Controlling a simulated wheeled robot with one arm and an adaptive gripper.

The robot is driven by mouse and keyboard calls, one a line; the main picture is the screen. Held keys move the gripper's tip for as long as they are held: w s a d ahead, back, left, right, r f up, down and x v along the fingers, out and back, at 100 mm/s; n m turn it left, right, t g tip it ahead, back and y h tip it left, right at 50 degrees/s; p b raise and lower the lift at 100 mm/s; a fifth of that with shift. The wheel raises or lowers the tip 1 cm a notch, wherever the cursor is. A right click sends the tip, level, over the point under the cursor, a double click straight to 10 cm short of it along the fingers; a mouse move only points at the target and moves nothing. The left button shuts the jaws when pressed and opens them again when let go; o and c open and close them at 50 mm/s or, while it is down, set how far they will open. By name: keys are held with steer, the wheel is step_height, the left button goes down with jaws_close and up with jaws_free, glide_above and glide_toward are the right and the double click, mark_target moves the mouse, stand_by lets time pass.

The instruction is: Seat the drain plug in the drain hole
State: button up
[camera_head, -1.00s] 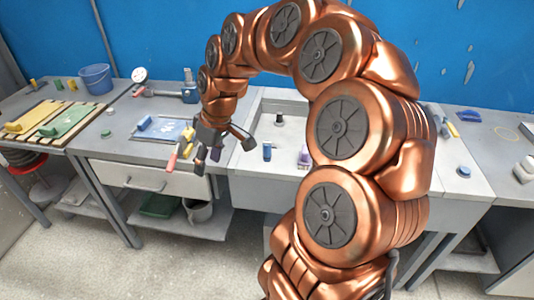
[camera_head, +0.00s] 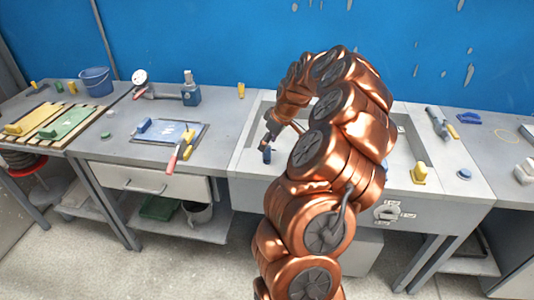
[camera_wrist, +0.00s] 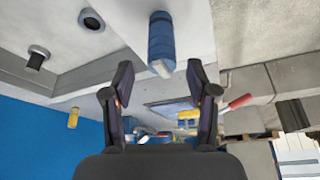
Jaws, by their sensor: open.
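My gripper (camera_head: 268,138) is over the left part of the pale sink basin (camera_head: 246,130), pointing down at a small blue upright cylinder (camera_head: 267,155). In the wrist view my gripper (camera_wrist: 160,92) is open, with nothing between its fingers. The blue cylinder (camera_wrist: 161,42) shows there with a pale end, beyond the fingertips and apart from them. A short black cylinder with a pale base (camera_wrist: 38,57) and a round blue-grey ring with a dark rim (camera_wrist: 91,20) also show. I cannot tell for certain which is the drain plug or the drain hole. My arm hides much of the basin in the head view.
A blue tray (camera_head: 170,132) with red- and yellow-handled tools lies on the bench left of the basin. A yellow piece (camera_head: 420,173) and a blue disc (camera_head: 464,174) sit at the right. A blue bucket (camera_head: 95,80) stands far left.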

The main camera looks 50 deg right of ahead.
mark_target(267, 155)
steer(key=shift+s+p+x, duration=0.1)
steer(key=shift+p+x, duration=0.45)
steer(key=shift+x, duration=0.7)
steer(key=shift+s+p+x, duration=0.15)
steer(key=shift+p+x, duration=0.35)
steer(key=shift+x, duration=0.75)
steer(key=shift+f, duration=0.1)
steer(key=shift+c, duration=0.3)
jaws_close()
